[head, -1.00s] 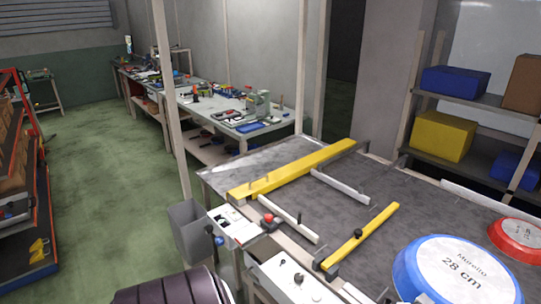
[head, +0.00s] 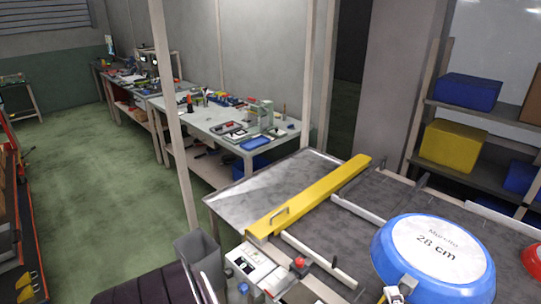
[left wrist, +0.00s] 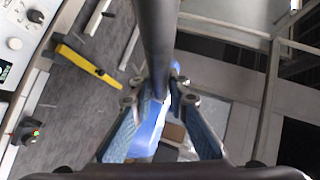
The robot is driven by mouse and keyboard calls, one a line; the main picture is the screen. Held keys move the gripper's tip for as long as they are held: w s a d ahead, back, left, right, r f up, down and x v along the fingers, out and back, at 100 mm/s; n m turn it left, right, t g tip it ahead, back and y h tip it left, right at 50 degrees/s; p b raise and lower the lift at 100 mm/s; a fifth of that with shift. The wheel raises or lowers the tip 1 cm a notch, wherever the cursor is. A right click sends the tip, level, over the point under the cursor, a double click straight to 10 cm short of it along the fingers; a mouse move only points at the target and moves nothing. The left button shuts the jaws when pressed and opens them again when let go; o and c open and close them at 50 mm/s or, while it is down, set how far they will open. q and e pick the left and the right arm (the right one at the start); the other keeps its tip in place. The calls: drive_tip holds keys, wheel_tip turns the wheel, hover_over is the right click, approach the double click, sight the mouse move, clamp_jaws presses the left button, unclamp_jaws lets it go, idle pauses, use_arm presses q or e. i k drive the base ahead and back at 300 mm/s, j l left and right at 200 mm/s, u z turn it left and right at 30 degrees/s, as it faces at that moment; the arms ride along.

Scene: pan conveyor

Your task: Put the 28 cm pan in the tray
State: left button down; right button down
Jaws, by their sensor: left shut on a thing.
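The 28 cm pan (head: 425,245) is blue with a white, lettered bottom facing up. It is at the lower right of the head view, over the grey conveyor table (head: 285,186). My left gripper (left wrist: 158,92) is shut on the pan's dark handle (left wrist: 157,35) in the left wrist view. The blue pan body (left wrist: 148,135) shows partly behind the fingers there. My right gripper is not in view.
A yellow bar (head: 310,197) and white rails (head: 312,255) cross the table. A red pan (head: 533,260) is cut off at the right edge. A grey bin (head: 200,250) stands beside the table. Green floor (head: 95,180) is free at left.

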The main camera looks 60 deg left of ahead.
sight(259, 191)
drive_tip(key=k+j, duration=0.1)
drive_tip(key=j, duration=0.9)
drive_tip(key=k+j, duration=0.15)
drive_tip(key=j, duration=0.35)
drive_tip(key=k+j, duration=0.1)
drive_tip(key=j, duration=1.45)
drive_tip(key=i+j, duration=0.15)
drive_tip(key=j, duration=0.9)
